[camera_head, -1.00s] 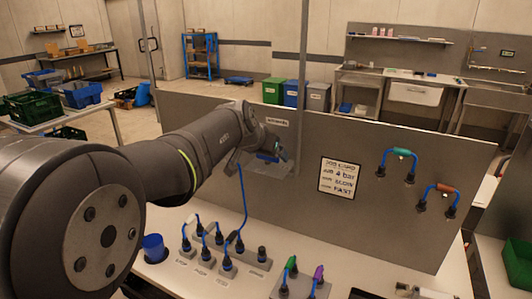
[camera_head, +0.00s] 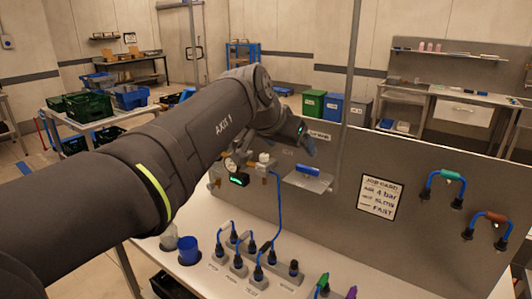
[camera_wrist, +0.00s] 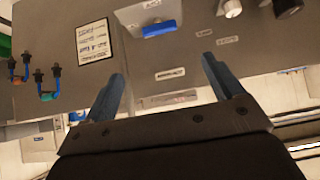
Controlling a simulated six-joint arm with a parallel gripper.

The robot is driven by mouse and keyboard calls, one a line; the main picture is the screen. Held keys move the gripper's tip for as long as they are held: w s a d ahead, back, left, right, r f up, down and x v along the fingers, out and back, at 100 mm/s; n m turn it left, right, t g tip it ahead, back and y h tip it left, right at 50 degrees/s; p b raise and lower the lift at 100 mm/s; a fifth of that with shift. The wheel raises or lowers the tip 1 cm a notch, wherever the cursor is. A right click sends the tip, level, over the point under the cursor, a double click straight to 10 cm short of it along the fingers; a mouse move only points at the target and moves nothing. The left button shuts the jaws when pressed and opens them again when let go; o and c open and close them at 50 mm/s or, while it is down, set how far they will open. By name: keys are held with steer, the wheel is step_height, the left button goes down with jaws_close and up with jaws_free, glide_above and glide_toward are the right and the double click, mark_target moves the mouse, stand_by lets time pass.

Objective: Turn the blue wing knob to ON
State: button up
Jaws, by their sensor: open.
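The blue wing knob (camera_head: 307,170) sits on a pale plate on the grey upright panel (camera_head: 340,215). Its bar lies roughly level across the plate. In the wrist view the blue knob (camera_wrist: 160,28) is beyond the fingertips, near the top and roughly between them. My gripper (camera_wrist: 164,68) is open and empty, its two blue-grey fingers apart and not touching the knob. In the head view my gripper (camera_head: 307,142) appears just above the knob. The lettering by the knob is too small to read, so I cannot tell its setting.
A gauge (camera_head: 231,164) and a green-lit display (camera_head: 238,180) are left of the knob. A blue hose (camera_head: 280,205) hangs down to sockets on the bench (camera_head: 215,275). A job card (camera_head: 380,197) and two hose loops are right. A blue cup (camera_head: 188,250) stands front left.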

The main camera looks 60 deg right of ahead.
mark_target(307, 167)
steer(key=shift+v, duration=1.35)
steer(key=x, duration=1.7)
steer(key=shift+d+f, duration=0.15)
steer(key=shift+d, duration=0.05)
steer(key=shift+f, duration=0.15)
steer(key=shift+w+m+g, duration=0.1)
steer(key=shift+m+g, duration=0.2)
steer(key=shift+m, duration=0.1)
steer(key=m+g, duration=0.1)
steer(key=m, duration=0.1)
steer(key=m+g+y, duration=0.1)
steer(key=m+g, duration=0.3)
steer(key=shift+w+d+m+y, duration=0.1)
steer(key=shift+w+m+y, duration=0.2)
steer(key=shift+m+y, duration=0.1)
steer(key=v, duration=1.1)
stand_by(0.4)
